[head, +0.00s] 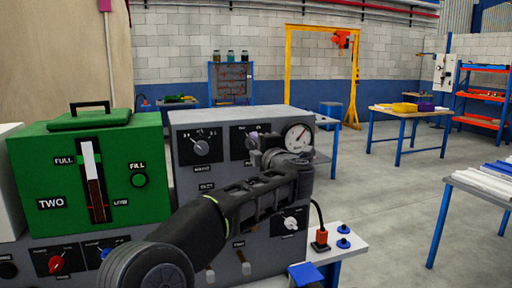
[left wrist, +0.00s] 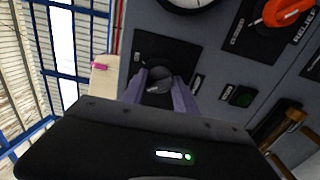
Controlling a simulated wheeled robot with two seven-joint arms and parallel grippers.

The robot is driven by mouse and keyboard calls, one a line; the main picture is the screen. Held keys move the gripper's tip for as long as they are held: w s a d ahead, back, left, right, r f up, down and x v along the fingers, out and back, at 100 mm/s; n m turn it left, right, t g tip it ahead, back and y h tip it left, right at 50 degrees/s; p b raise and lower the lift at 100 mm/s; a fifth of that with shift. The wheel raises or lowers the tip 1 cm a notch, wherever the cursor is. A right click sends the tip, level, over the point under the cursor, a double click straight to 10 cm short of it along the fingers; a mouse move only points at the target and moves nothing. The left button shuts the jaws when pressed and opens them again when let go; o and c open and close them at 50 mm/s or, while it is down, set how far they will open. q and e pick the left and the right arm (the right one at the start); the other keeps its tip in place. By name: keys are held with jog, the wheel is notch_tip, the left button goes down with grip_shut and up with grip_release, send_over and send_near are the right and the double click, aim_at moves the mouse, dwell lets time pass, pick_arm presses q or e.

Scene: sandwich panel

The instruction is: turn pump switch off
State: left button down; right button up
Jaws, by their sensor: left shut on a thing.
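A grey control panel (head: 183,181) stands in front of me, with several dials and labels. My left gripper (head: 262,150) reaches across it to a knob at the upper middle, beside the round gauge (head: 297,137). In the left wrist view my left gripper (left wrist: 160,90) has its two purple-grey fingers on both sides of a dark round knob (left wrist: 158,82) on a black plate, and is shut on it. Its label is not readable, so I cannot tell if it is the pump switch or which way it points. My right gripper is not in view.
A green tank unit (head: 135,190) with a level window stands left of the panel. A white-handled dial (head: 291,222) lies below my arm. Tables (head: 410,112) stand behind.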

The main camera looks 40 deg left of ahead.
pick_arm(q)
jog(key=c, duration=0.9)
grip_release()
jog(key=shift+c, duration=0.2)
jog(key=b+v, duration=0.2)
jog(key=v, duration=0.5)
jog(key=shift+s+d, duration=0.25)
jog(key=shift+d, duration=0.1)
